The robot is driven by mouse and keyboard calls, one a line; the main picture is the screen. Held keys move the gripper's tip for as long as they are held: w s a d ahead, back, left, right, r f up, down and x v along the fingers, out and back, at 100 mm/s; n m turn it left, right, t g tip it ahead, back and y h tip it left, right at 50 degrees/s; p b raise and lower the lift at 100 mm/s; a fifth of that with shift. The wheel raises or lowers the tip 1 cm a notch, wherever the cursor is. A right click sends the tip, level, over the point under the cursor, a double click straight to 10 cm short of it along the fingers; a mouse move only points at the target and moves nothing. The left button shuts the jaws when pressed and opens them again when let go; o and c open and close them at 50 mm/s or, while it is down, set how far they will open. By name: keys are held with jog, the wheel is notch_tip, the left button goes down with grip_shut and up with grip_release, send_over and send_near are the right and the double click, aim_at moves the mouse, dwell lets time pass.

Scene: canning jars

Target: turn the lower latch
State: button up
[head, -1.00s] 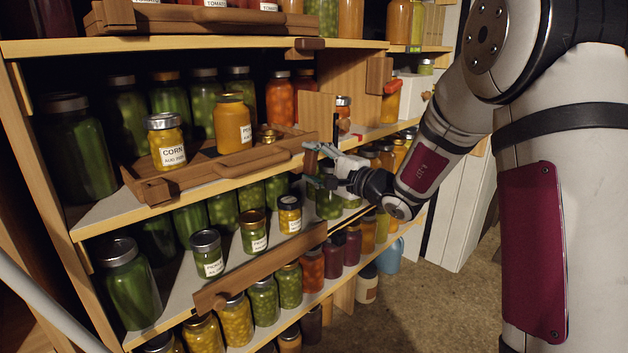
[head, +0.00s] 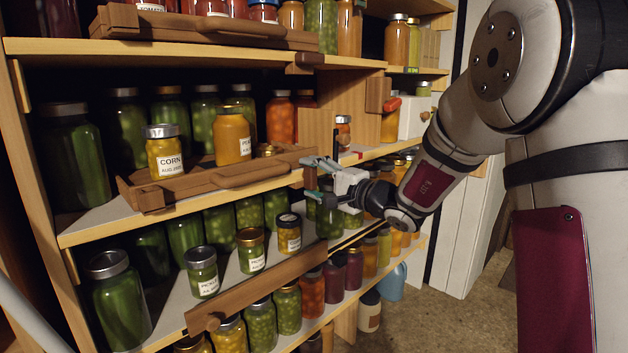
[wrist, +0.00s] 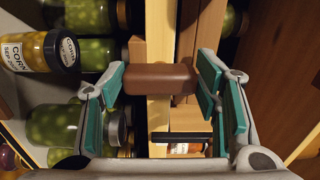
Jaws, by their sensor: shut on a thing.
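The lower latch (wrist: 160,78) is a brown wooden block. In the wrist view it lies crosswise over a pale upright wooden edge, between my two finger pads. My gripper (wrist: 160,82) is shut on it, with a teal pad at each end of the block. In the head view my gripper (head: 318,180) is at the front edge of the middle shelf, right of the wooden tray. There the fingers largely hide the latch, and I cannot tell its angle clearly.
A similar brown latch (head: 305,57) sits on the upper shelf edge. A wooden tray (head: 160,196) holds a corn jar (head: 165,155) and an orange jar (head: 232,138). A wooden rail (head: 255,290) fronts the lower shelf jars. Open floor (head: 440,300) lies to the right.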

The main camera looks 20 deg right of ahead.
jog(key=o, duration=1.1)
jog(key=shift+o, duration=0.2)
jog(key=shift+s, duration=0.1)
jog(key=v, duration=1.1)
jog(key=shift+s+d, duration=0.25)
jog(key=shift+s, duration=0.1)
jog(key=shift+a, duration=0.1)
